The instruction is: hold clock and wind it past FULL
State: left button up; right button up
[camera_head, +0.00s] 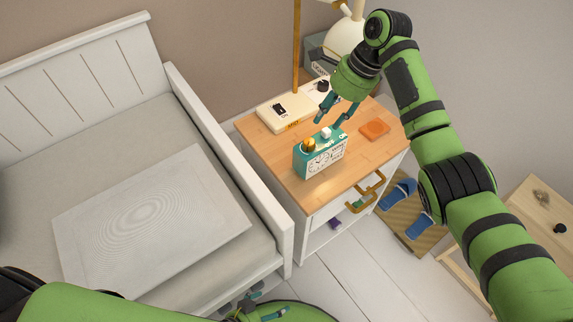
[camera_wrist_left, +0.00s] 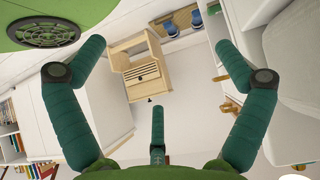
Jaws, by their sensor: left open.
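The teal clock (camera_head: 320,160) stands upright on the wooden top of the nightstand (camera_head: 275,160), its white dials facing the front. A gold knob (camera_head: 308,145) and a white knob (camera_head: 326,132) show on its top. My right gripper (camera_head: 335,115) hangs just above and behind the clock, fingers apart and pointing down. It looks open and empty, and I cannot tell whether a fingertip touches the clock. My left gripper (camera_head: 264,302) is low at the bottom edge, away from the clock. In the left wrist view its fingers (camera_wrist_left: 158,60) are spread, with nothing between them.
A cream box (camera_head: 287,108) lies behind the clock, and an orange coaster (camera_head: 375,129) lies to its right. A lamp (camera_head: 345,35) stands at the back. The bed (camera_head: 150,215) is on the left. Blue slippers (camera_head: 397,194) lie on a floor mat. A wooden cabinet (camera_wrist_left: 143,68) shows below my left gripper.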

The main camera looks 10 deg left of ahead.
pick_arm(q)
jog(key=w+d+r+t+h, duration=0.1)
jog(key=w+d+r+h, duration=0.1)
jog(key=d+r, duration=0.35)
jog(key=w+d+r+h, duration=0.2)
jog(key=w+r+h, duration=0.1)
jog(key=r, duration=0.5)
jog(key=t+y, duration=0.2)
send_near(301, 163)
jog(key=shift+m, duration=0.4)
jog(key=x, duration=0.5)
jog(key=shift+s+f, duration=0.1)
jog(key=shift+s, duration=0.05)
jog(key=shift+w+d+f, duration=0.1)
jog(key=shift+w+d, duration=0.05)
jog(key=shift+w, duration=0.2)
jog(key=shift+x, duration=3.05)
